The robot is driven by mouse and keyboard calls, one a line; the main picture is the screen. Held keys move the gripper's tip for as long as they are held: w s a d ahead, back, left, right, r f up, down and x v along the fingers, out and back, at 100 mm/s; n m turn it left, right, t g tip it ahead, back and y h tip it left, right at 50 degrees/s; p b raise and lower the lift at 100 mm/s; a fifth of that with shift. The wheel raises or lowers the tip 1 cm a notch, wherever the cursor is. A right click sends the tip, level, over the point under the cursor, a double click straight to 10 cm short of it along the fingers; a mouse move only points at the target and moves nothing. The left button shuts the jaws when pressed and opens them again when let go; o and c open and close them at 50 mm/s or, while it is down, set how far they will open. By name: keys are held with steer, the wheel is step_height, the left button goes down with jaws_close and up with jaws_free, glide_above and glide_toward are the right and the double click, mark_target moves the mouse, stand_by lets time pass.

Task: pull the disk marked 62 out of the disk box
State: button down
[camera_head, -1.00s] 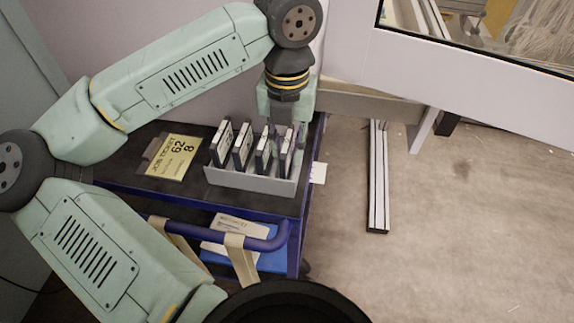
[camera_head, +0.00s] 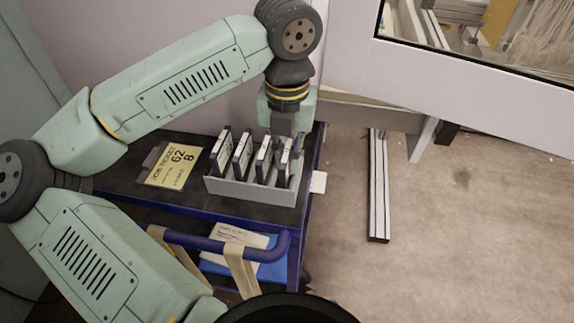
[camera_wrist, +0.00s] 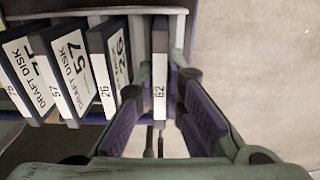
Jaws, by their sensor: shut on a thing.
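The disk box (camera_head: 250,190) is a light grey rack on the dark top of a cart, holding several upright dark disks with white labels. The disk marked 62 (camera_wrist: 160,85) is the rightmost in the wrist view, its narrow labelled edge facing the camera. It is also the rightmost in the head view (camera_head: 284,164). My gripper (camera_wrist: 162,100) has its purple-padded fingers on either side of this disk and is shut on it. In the head view my gripper (camera_head: 287,128) is over the right end of the box. The disk's lower part is hidden by the box.
Disk 26 (camera_wrist: 108,70) stands close left of the left finger, with disk 57 (camera_wrist: 70,75) and another beyond it. A yellow job ticket (camera_head: 172,166) reading 62 and 8 lies left of the box.

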steer(key=shift+r, duration=0.1)
steer(key=shift+r+p, duration=2.2)
steer(key=shift+r, duration=1.75)
